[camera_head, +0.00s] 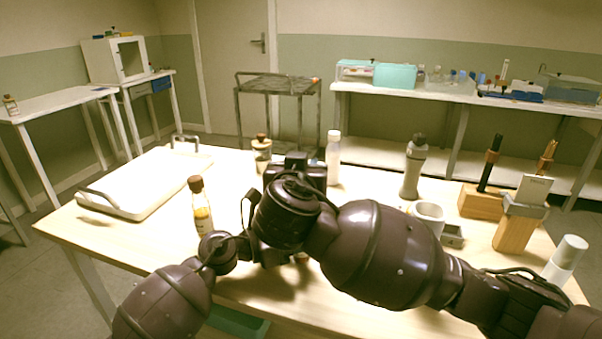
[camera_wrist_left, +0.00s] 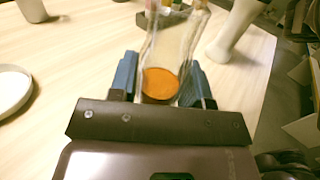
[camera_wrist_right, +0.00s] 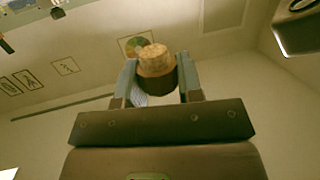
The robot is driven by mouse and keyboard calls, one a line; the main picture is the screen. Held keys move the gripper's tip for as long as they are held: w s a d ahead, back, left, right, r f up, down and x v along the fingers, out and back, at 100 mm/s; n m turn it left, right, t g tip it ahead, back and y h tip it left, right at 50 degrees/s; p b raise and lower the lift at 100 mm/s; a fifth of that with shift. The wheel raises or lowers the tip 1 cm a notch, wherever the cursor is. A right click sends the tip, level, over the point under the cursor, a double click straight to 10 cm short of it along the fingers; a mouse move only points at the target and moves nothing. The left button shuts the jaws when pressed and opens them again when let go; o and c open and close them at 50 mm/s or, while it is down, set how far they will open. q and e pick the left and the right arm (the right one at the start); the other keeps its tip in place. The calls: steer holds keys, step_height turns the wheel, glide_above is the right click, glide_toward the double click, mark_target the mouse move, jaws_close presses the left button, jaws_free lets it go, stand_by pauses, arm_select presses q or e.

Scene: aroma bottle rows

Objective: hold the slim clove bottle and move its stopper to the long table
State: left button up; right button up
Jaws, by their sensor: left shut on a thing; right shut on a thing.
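The held bottle (camera_wrist_left: 165,60) is clear glass with orange liquid at its base, in the left wrist view. My right gripper (camera_wrist_right: 158,85) is shut on a brown stopper with a cork-coloured top (camera_wrist_right: 155,62). In the head view my right arm hides the left gripper and most of the held bottle. A long white table (camera_head: 400,92) stands along the back wall at the right.
On the wooden table (camera_head: 110,232) stand a yellow bottle (camera_head: 203,218), another stoppered bottle (camera_head: 261,155), a white bottle (camera_head: 333,160) and a grey bottle (camera_head: 412,172). A white tray (camera_head: 150,183) lies left; a mug (camera_head: 428,216) and wooden holders (camera_head: 480,202) stand right. A dark cart (camera_head: 277,86) is behind.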

arm_select(q)
steer(key=o, duration=1.4)
steer(key=shift+c, duration=0.2)
